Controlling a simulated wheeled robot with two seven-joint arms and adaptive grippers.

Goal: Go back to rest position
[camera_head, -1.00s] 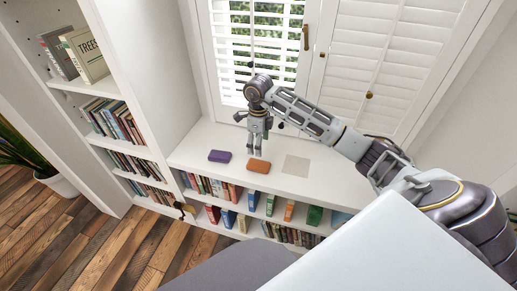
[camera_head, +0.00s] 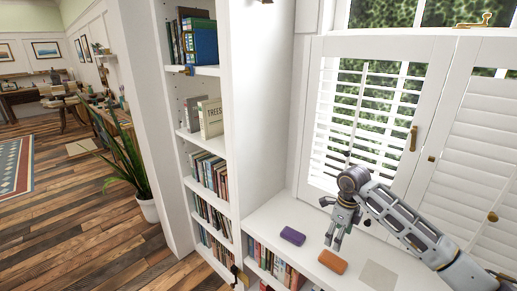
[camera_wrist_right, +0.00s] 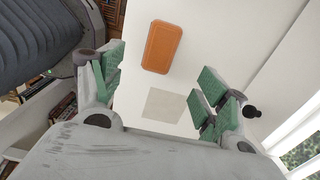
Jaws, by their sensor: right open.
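My right gripper (camera_head: 334,240) hangs above the white window bench (camera_head: 300,217), fingers pointing down. In the right wrist view its green-padded fingers (camera_wrist_right: 157,88) are wide apart with nothing between them. An orange case (camera_head: 332,261) lies on the bench near the gripper's tips, apart from them; it also shows in the right wrist view (camera_wrist_right: 162,47). A purple case (camera_head: 292,236) lies left of the gripper. A flat beige square (camera_head: 378,276) lies right of the orange case. My left gripper is not in view.
A tall white bookcase (camera_head: 257,120) stands left of the bench. Shuttered windows (camera_head: 370,125) rise behind it. Books (camera_head: 277,266) fill shelves under the bench top. A potted plant (camera_head: 125,165) stands on the wooden floor, which is open at left.

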